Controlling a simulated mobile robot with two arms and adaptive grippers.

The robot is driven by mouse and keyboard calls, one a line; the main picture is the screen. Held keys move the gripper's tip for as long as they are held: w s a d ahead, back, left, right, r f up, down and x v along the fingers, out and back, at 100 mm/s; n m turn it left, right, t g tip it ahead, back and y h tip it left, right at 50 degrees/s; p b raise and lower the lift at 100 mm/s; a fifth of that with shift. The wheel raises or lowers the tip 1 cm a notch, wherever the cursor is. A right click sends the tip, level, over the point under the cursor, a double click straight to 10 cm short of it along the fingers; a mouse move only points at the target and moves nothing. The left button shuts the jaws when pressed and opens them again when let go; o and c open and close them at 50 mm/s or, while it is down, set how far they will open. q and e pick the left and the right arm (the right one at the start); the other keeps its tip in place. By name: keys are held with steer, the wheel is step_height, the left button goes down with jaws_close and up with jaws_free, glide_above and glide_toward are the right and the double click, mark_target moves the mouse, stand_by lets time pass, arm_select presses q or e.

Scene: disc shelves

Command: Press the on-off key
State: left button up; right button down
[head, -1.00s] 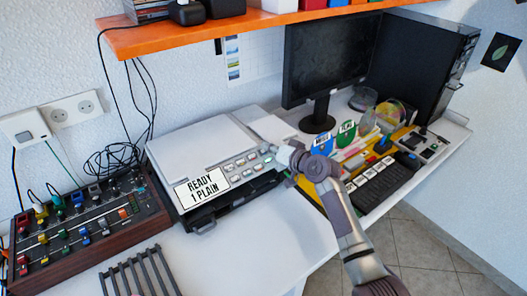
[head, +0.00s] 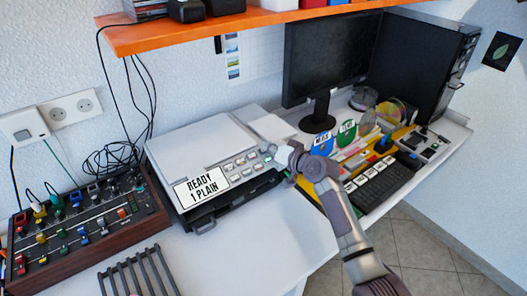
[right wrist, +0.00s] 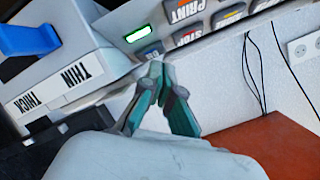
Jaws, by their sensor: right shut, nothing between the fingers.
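The grey disc machine (head: 205,140) has a panel of keys and a label reading "READY 1 PLAIN" (head: 202,187). In the right wrist view, a small dark key (right wrist: 150,51) sits under a lit green lamp (right wrist: 143,34); its lettering is partly hidden, so I cannot confirm it is the on-off key. My right gripper (head: 268,149) is at the panel's right end, shut and empty. Its fingertips (right wrist: 155,68) are right by the dark key; I cannot tell whether they touch it. My left gripper is not in view.
PRINT (right wrist: 186,10) and STOP (right wrist: 188,37) keys sit beside the dark key. A mixer (head: 85,225) and dark rack (head: 138,275) are to the left. A monitor (head: 328,60) and keyboard (head: 378,185) are to the right. An orange shelf (head: 225,32) overhangs the back.

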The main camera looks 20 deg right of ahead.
steer(key=shift+w+f+b, duration=0.15)
steer(key=shift+f+b, duration=0.25)
steer(key=shift+b, duration=0.05)
stand_by(0.6)
steer(key=shift+s+d+r+p, duration=0.1)
steer(key=shift+s+r+p, duration=0.3)
steer(key=shift+r+p, duration=0.5)
steer(key=s+r+p, duration=0.1)
steer(key=p, duration=0.1)
steer(key=s+r+p, duration=0.1)
steer(key=r+p, duration=0.1)
steer(key=d+r+p, duration=0.1)
steer(key=r+p, duration=0.1)
steer(key=shift+s, duration=0.4)
